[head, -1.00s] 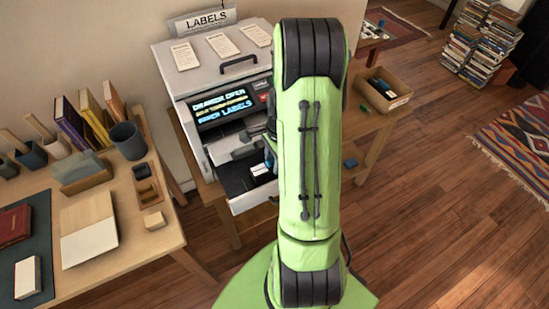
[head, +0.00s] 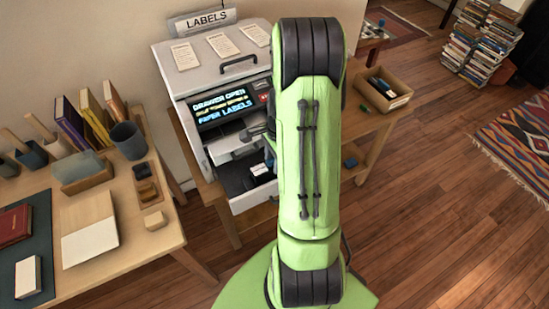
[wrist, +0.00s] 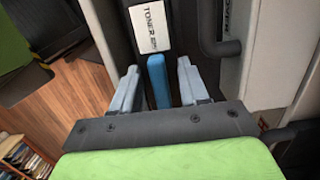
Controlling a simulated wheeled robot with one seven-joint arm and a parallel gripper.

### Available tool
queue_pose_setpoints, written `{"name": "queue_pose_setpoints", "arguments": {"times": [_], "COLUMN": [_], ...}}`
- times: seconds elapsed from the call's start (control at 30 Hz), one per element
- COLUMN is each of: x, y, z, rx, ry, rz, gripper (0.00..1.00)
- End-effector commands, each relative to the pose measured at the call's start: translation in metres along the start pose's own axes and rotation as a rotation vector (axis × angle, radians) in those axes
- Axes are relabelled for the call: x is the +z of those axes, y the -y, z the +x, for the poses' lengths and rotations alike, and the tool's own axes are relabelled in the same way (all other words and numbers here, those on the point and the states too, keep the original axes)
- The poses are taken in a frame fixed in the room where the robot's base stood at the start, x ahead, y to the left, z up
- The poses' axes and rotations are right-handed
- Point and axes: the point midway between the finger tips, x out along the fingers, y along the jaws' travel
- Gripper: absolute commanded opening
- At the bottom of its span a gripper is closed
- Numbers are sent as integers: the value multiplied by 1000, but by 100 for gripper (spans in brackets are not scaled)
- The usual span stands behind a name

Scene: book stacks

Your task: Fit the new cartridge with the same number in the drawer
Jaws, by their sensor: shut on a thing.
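The label machine (head: 220,75) has its drawer (head: 250,201) pulled open at the front, and its screen (head: 222,107) reads "DRAWER OPEN". In the wrist view a black cartridge (wrist: 178,45) has a white label reading "TONER"; the number beneath is too small to read. A blue grip tab (wrist: 157,82) stands up from it. In the head view a dark piece with a white label (head: 259,168) shows in the drawer area, and my arm hides most of my gripper.
An open cardboard box (head: 397,102) with dark items stands right of the machine. The left desk (head: 135,255) holds books, cups and small trays.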

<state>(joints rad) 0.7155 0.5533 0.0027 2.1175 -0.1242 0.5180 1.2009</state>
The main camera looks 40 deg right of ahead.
Motion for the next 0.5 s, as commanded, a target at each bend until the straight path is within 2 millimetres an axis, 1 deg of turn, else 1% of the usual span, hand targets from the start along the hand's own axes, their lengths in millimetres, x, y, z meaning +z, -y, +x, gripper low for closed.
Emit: {"name": "queue_pose_setpoints", "arguments": {"times": [0.3,0.5], "x": [0,-1], "y": [0,0], "z": [0,4], "rx": [-1,0], "ry": [0,0], "rz": [0,0], "gripper": [0,0]}}
